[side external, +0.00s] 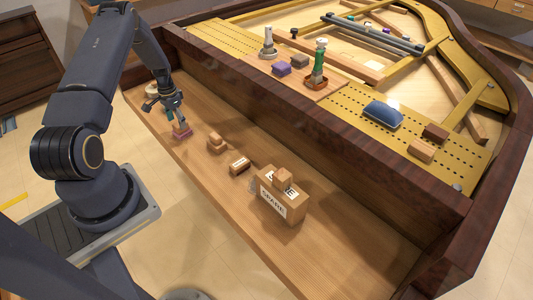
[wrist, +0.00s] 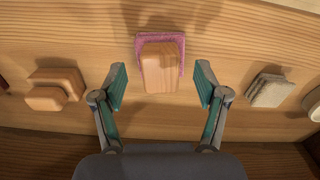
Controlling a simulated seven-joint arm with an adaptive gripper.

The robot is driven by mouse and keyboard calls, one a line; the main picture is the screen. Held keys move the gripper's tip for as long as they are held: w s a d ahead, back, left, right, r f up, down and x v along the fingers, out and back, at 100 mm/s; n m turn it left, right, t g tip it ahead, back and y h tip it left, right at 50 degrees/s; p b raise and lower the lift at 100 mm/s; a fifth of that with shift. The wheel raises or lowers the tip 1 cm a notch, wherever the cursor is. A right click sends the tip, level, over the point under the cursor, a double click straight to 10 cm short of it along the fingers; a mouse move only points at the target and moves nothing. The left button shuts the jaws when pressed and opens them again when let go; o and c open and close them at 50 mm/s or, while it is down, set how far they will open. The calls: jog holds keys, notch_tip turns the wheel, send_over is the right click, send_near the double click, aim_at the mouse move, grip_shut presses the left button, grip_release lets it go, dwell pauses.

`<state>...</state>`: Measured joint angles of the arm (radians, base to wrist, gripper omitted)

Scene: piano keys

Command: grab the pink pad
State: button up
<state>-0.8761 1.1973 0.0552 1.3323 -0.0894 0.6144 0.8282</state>
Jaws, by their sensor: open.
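The pink pad (wrist: 160,38) lies on the wooden shelf, mostly covered by a wooden block (wrist: 158,68) on top of it; its pink edges show around the block's far end and sides. In the side external view the pink pad (side external: 182,134) shows below my gripper at the left end of the shelf. My gripper (wrist: 161,88) is open, with its teal-lined fingers on either side of the block, apart from it, and nothing held. In the side external view my gripper (side external: 171,114) hangs just above the pad and block.
On the shelf (side external: 215,178), stacked wooden blocks (side external: 216,142) stand to the right of the pad, then a lying labelled block (side external: 239,165) and a box marked SPARE (side external: 272,201). A pale grey-white pad (wrist: 270,90) lies on the other side. A raised wooden wall runs behind the shelf.

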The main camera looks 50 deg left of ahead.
aim_at(178, 126)
notch_tip(178, 126, down, 3)
jog(key=shift+w+f, duration=0.1)
jog(key=shift+c, duration=0.4)
jog(key=c, duration=1.2)
